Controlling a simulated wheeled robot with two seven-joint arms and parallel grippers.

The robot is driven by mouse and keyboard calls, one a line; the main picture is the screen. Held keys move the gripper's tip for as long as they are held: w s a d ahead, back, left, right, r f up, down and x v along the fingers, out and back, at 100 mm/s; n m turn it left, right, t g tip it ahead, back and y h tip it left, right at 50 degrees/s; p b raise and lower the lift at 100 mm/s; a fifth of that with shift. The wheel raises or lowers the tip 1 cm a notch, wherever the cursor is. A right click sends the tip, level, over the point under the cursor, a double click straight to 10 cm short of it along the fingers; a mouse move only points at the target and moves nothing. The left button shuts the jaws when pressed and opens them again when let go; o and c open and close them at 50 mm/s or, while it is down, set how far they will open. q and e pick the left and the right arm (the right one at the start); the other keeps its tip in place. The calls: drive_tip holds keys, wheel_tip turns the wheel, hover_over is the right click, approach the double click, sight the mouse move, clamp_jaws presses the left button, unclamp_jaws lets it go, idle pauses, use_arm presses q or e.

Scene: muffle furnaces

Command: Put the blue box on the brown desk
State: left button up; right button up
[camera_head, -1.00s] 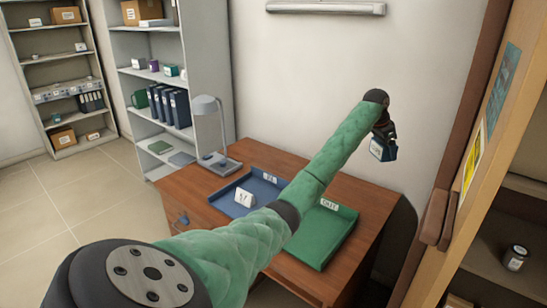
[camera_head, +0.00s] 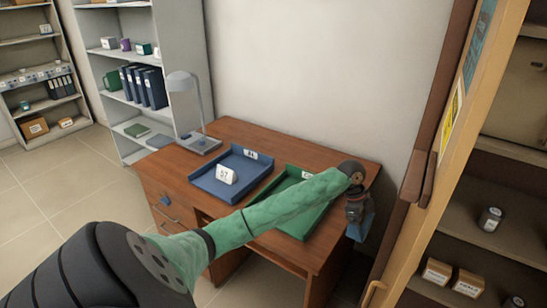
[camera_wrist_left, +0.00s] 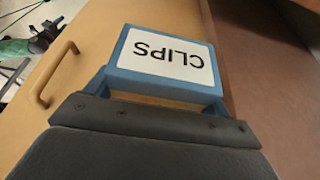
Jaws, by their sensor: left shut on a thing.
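My left gripper (camera_head: 357,208) hangs past the right end of the brown desk (camera_head: 262,130), low beside its right edge. It is shut on the blue box (camera_head: 360,229), which is mostly hidden behind the gripper in the head view. In the left wrist view the blue box (camera_wrist_left: 120,60) has a white label reading CLIPS and sits between the fingers. The brown desk holds a blue tray (camera_head: 205,183) and a green tray (camera_head: 281,187). My right gripper does not show.
A white card (camera_head: 227,174) stands in the blue tray. A grey lamp (camera_head: 190,95) is at the desk's back left. An open wooden cabinet (camera_head: 408,230) with small boxes (camera_head: 437,270) stands close on the right. The desk's back right top is clear.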

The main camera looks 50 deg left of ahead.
use_arm(q)
drive_tip(key=shift+a+f, duration=0.2)
drive_tip(key=shift+a, duration=0.15)
drive_tip(key=p, duration=0.5)
hover_over(331, 237)
drive_tip(key=a, duration=0.1)
wheel_tip(331, 237, down, 6)
drive_tip(key=shift+s+f, duration=0.15)
drive_tip(key=shift+f, duration=0.05)
drive_tip(key=shift+a+f+p, duration=0.1)
drive_tip(key=shift+f+p, duration=0.3)
drive_tip(key=shift+f, duration=0.25)
wheel_tip(331, 237, down, 2)
drive_tip(key=shift+f+p, duration=0.25)
drive_tip(key=shift+p, duration=0.4)
drive_tip(key=shift+f, duration=0.2)
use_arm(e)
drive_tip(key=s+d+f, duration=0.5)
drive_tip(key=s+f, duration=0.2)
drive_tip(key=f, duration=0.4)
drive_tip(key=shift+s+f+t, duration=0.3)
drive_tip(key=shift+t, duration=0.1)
use_arm(q)
drive_tip(key=shift+f, duration=0.15)
drive_tip(key=o, duration=1)
drive_tip(key=shift+c, duration=0.2)
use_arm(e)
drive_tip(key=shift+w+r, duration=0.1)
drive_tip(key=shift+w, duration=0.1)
